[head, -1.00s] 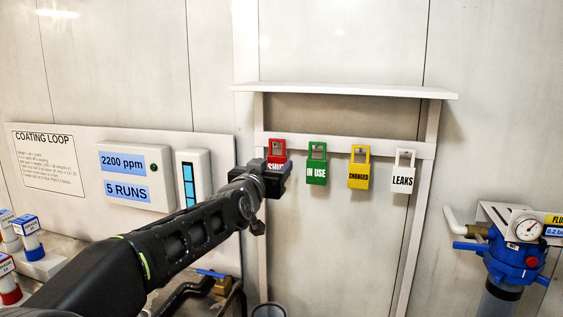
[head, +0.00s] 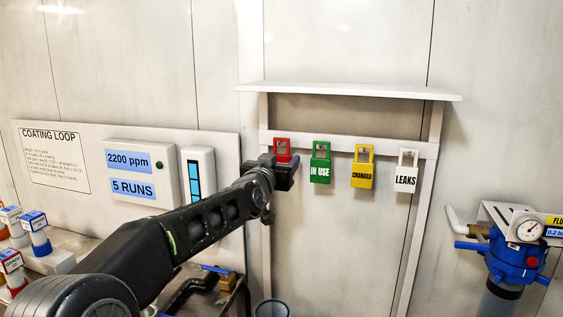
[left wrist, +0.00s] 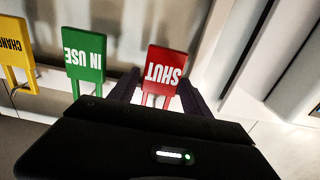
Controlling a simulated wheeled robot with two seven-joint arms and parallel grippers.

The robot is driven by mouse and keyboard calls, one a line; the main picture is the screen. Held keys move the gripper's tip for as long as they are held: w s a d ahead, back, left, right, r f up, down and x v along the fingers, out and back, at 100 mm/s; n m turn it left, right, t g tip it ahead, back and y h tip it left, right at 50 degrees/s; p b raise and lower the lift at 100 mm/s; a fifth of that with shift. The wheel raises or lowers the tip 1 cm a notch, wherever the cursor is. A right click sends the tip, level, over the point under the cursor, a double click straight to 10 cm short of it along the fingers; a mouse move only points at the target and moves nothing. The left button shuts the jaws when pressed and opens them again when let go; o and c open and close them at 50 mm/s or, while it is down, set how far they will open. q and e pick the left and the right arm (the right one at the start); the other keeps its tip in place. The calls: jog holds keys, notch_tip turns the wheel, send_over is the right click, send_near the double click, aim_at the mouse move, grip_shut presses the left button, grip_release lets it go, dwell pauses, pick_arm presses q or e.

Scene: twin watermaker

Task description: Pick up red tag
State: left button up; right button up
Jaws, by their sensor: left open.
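The red tag (head: 282,146) marked SHUT hangs on the white rail at the left end of the tag row. In the head view my left gripper (head: 284,165) covers its lower part. In the left wrist view the red tag (left wrist: 165,68) appears upside down, with my open left gripper's fingers (left wrist: 155,90) on either side of its loop end. I cannot tell whether the fingers touch it. My right gripper does not show.
A green IN USE tag (head: 320,170), a yellow CHANGED tag (head: 362,172) and a white LEAKS tag (head: 405,178) hang to the right. A white shelf (head: 350,90) juts out above them. A control panel (head: 140,178) is at left, a blue filter housing (head: 515,262) at right.

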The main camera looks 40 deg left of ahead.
aim_at(282, 159)
pick_arm(q)
jog(key=p+x, duration=0.1)
jog(key=x, duration=0.2)
jog(key=shift+w+a, duration=0.15)
jog(key=shift+w, duration=0.25)
jog(key=shift+f, duration=0.1)
jog(key=shift+c, duration=0.3)
grip_shut()
dwell(0.3)
